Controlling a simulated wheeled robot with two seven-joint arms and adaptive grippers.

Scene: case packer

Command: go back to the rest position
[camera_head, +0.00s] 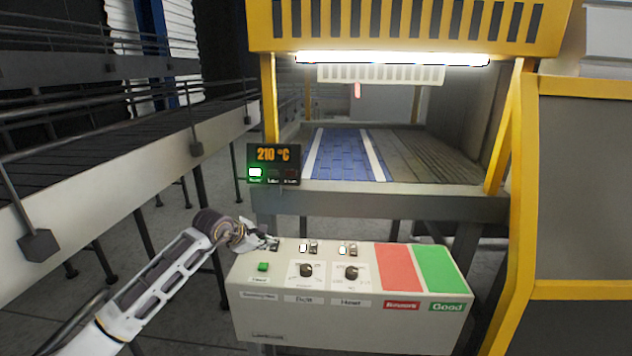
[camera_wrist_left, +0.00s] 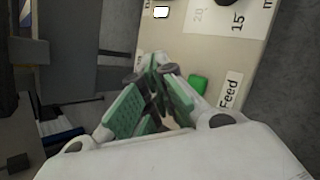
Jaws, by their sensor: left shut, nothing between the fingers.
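My left gripper (camera_head: 268,242) is at the back left corner of the control box (camera_head: 350,322), near a small switch. In the left wrist view my left gripper (camera_wrist_left: 158,66) has its green-padded fingers together at the tips, with nothing between them. A green button (camera_head: 263,267) sits on the box top just in front of the gripper; the green button (camera_wrist_left: 198,83) also shows beside the fingers in the wrist view. I cannot tell whether the fingers touch the box. My right gripper is not in view.
The box top carries two black knobs (camera_head: 306,270), lit switches, a red panel (camera_head: 400,268) and a green panel (camera_head: 437,268). Behind it stands a yellow-framed machine (camera_head: 508,130) with a blue belt (camera_head: 335,155) and a 210 °C display (camera_head: 273,155). A railed conveyor (camera_head: 80,200) runs along the left.

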